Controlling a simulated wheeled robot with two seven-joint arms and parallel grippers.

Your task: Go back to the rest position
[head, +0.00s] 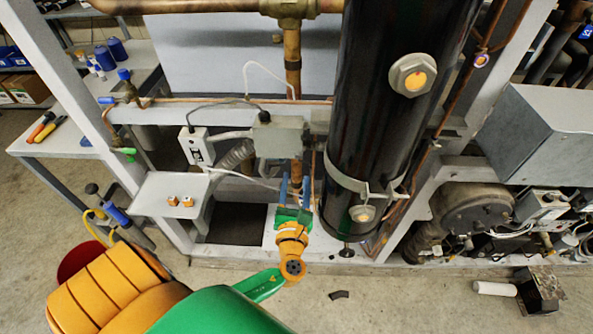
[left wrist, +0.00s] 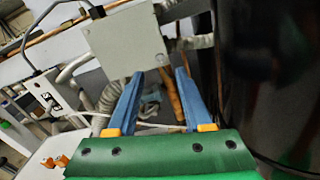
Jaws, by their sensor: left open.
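My left gripper (head: 295,190) is in the head view, just left of the lower part of the black cylinder. Its green and orange wrist points away from me into the rack. In the left wrist view its two blue fingers (left wrist: 154,98) stand apart, and I see nothing held between them. A grey box (left wrist: 125,40) and copper pipe lie beyond the fingertips. My right gripper is in neither view.
The black cylinder (head: 385,110) stands close to the right of my left gripper. A small shelf (head: 158,205) with two small orange-and-white pieces is to the left. The grey box (head: 278,136) and a white switch box (head: 196,146) sit behind. Open floor (head: 400,305) lies in front.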

